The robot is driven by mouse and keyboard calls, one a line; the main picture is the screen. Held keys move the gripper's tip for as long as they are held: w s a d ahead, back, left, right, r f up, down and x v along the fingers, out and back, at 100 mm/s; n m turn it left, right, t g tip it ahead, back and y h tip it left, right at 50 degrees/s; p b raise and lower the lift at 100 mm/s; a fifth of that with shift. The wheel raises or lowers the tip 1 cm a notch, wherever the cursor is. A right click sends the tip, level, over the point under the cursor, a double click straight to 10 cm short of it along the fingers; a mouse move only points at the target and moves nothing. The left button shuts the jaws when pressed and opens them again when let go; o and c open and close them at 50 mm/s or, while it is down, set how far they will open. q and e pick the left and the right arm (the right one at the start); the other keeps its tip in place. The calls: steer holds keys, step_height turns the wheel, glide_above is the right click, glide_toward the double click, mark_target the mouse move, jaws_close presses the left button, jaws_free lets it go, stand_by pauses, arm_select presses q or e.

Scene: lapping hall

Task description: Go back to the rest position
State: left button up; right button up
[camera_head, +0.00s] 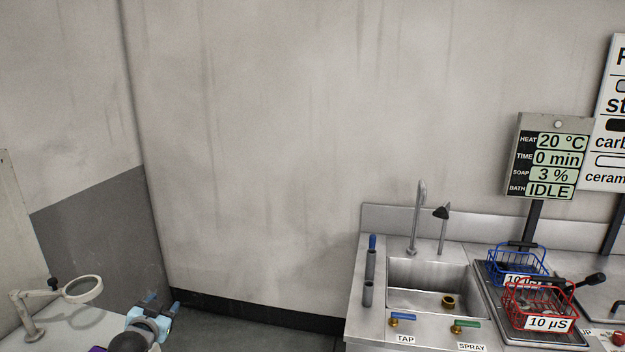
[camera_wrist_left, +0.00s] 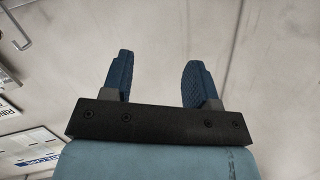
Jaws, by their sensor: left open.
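My left gripper (camera_head: 163,301) shows at the lower left of the head view, above the floor near a white table. In the left wrist view its two blue ribbed fingers (camera_wrist_left: 159,62) stand apart with nothing between them, facing a pale wall. My right gripper is not in the head view.
A steel sink bench (camera_head: 372,325) stands at the right, with a blue wire basket (camera_head: 497,262) and a red wire basket (camera_head: 517,306) on it. A magnifier on an arm (camera_head: 84,289) stands on the white table (camera_head: 75,335) at left. Bare floor (camera_head: 245,333) lies between.

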arm_select(q)
steer(key=s+d+f+g+h, duration=0.1)
steer(key=s+d+f, duration=0.3)
steer(key=s, duration=0.6)
steer(key=s+d+f+g+h, duration=0.1)
steer(key=s+d+f, duration=0.4)
steer(key=s, duration=0.5)
steer(key=s+d+f+g, duration=0.1)
steer(key=s+d+f, duration=0.4)
steer(key=s+f, duration=0.3)
steer(key=shift+s+f+g+h, duration=0.25)
steer(key=shift+s+g+h, duration=0.15)
steer(key=shift+s, duration=0.5)
steer(key=shift+n+g+h, duration=0.3)
steer(key=shift+n+g, duration=0.1)
steer(key=shift+g, duration=0.2)
steer(key=s+d, duration=0.1)
steer(key=s, duration=0.2)
steer(key=s+d, duration=0.1)
steer(key=s, duration=0.3)
steer(key=s+d, duration=0.1)
steer(key=s, duration=0.3)
steer(key=shift+d+f, duration=0.4)
steer(key=shift+c, duration=0.2)
